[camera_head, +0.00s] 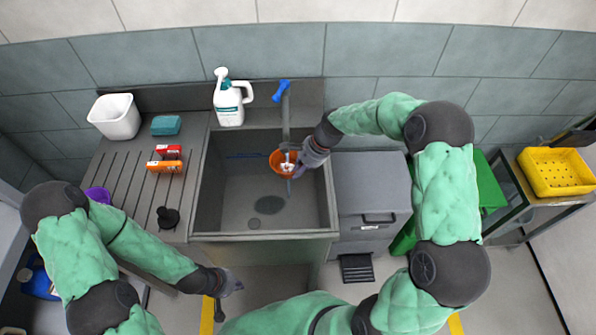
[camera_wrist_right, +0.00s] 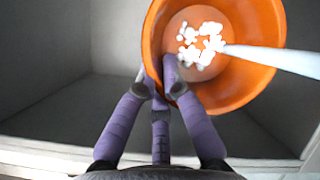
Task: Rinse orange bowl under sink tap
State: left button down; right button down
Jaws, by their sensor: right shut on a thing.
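The orange bowl (camera_head: 276,160) is in the upper right part of the sink basin (camera_head: 216,205), below the tap (camera_head: 286,120). My right gripper (camera_head: 300,164) is shut on the bowl's rim. In the right wrist view, the purple fingers of my right gripper (camera_wrist_right: 168,85) grip the near edge of the bowl (camera_wrist_right: 262,80). A pale stream runs into the bowl, and white splash clumps show inside it. The tap's handle is blue. My left gripper (camera_head: 232,284) hangs in front of the counter, apart from the bowl; its finger opening is unclear.
The ridged drainboard on the left holds a white bin (camera_head: 115,116), a teal sponge (camera_head: 166,125), orange boxes (camera_head: 165,166) and a black object (camera_head: 168,218). A grey cabinet (camera_head: 369,185) stands right of the sink.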

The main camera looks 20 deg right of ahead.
jog(key=shift+w+a+p, duration=0.2)
jog(key=shift+a+p, duration=0.1)
jog(key=shift+a, duration=0.3)
dwell(0.3)
jog(key=shift+s+d, duration=0.2)
jog(key=shift+d, duration=0.4)
jog(key=shift+w+a+p, duration=0.2)
jog(key=shift+a+p, duration=0.25)
jog(key=shift+a, duration=0.15)
dwell(0.5)
jog(key=shift+s, duration=0.1)
jog(key=shift+s+a+p, duration=1.3)
jog(key=shift+s+a, duration=0.2)
jog(key=shift+s, duration=3.75)
notch_tip(320, 180, up, 10)
jog(key=p, duration=0.9)
